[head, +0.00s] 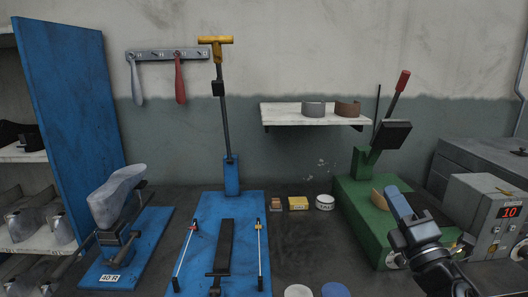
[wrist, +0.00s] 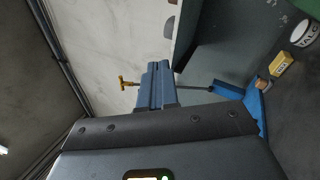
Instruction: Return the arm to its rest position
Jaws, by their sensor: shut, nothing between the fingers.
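My gripper (head: 395,193) is at the right in the head view, raised in front of the green machine (head: 366,207). Its blue fingers point up and to the left. In the wrist view the two fingers (wrist: 155,66) lie side by side, shut with nothing between them. My dark forearm enters from the lower right corner in the head view. The gripper overlaps part of the green machine's body, so I cannot tell how much room is between them.
A grey control box (head: 487,214) with a red display reading 10 stands close right. A blue press (head: 202,232) with a yellow T-handle and a blue shoe-last stand (head: 139,246) are left. A wall shelf (head: 300,118) is behind.

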